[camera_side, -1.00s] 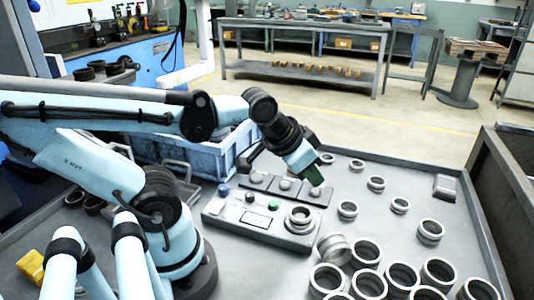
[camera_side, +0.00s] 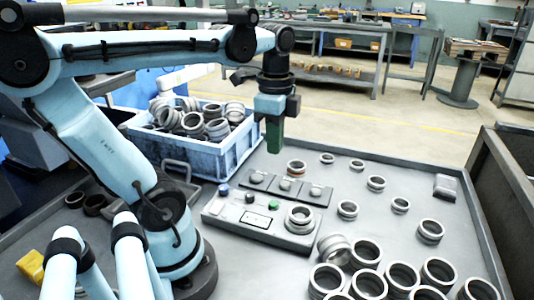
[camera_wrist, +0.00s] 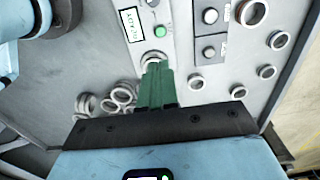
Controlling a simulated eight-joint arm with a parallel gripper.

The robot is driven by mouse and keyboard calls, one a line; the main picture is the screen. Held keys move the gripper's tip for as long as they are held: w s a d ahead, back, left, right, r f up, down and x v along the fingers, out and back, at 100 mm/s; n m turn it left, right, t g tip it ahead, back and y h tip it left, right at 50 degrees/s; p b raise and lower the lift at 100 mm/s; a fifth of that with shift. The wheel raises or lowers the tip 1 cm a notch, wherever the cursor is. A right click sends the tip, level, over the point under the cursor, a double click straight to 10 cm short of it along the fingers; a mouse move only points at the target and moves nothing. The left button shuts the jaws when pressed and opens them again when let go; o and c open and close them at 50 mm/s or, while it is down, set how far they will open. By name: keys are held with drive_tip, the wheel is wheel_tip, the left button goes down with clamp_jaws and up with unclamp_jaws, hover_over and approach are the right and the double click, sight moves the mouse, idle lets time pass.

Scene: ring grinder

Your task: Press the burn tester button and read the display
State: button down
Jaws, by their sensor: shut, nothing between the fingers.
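My gripper (camera_side: 274,148) points straight down, shut and empty, well above the bench. In the wrist view its green fingers (camera_wrist: 157,68) partly cover the ring.
Several loose rings (camera_side: 347,209) are spread on the right of the bench (camera_side: 400,181). A blue crate (camera_side: 190,154) full of rings stands at the back left. A small grey block (camera_side: 445,187) lies far right.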

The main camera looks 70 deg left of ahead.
sight(274, 203)
drive_tip(key=shift+f, duration=7)
